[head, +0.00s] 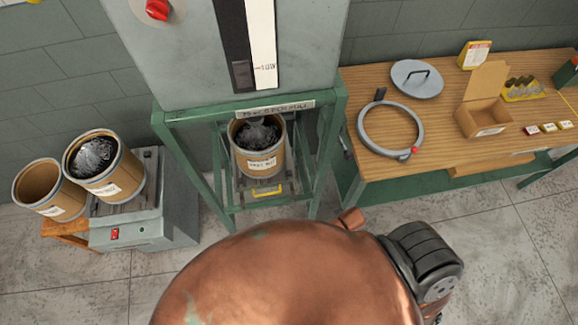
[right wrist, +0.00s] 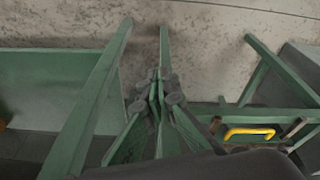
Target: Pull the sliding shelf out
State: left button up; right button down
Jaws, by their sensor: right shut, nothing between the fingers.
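The sliding shelf (head: 243,190) sits low inside the green frame under the tall grey machine, with a yellow handle (head: 268,190) on its front. A fibre drum (head: 260,160) with dark contents stands on it. The yellow handle also shows in the right wrist view (right wrist: 250,133), at the lower right. My right gripper (right wrist: 160,78) is shut and empty, left of the handle in that view and apart from it. My right gripper cannot be made out in the head view. My left gripper is in neither view.
The green frame (head: 325,155) has legs on both sides of the shelf. A wooden workbench (head: 440,140) stands at the right with a clamp ring (head: 362,133) and a lid (head: 417,78). The floor in front is partly hidden by my body.

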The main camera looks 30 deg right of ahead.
notch_tip(320, 180, up, 12)
jog(key=w, duration=0.2)
jog(key=w+a+r+t+y, duration=0.1)
jog(key=w+a+r+y, duration=0.1)
jog(key=w+a, duration=0.8)
jog(key=m+h, duration=0.3)
jog(key=m, duration=0.1)
send_near(289, 167)
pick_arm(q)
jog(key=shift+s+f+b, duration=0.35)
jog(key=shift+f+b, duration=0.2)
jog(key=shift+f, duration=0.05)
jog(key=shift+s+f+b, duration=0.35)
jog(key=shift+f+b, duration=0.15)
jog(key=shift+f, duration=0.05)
pick_arm(e)
jog(key=shift+y, duration=0.3)
jog(key=x, duration=0.6)
jog(key=shift+d, duration=0.2)
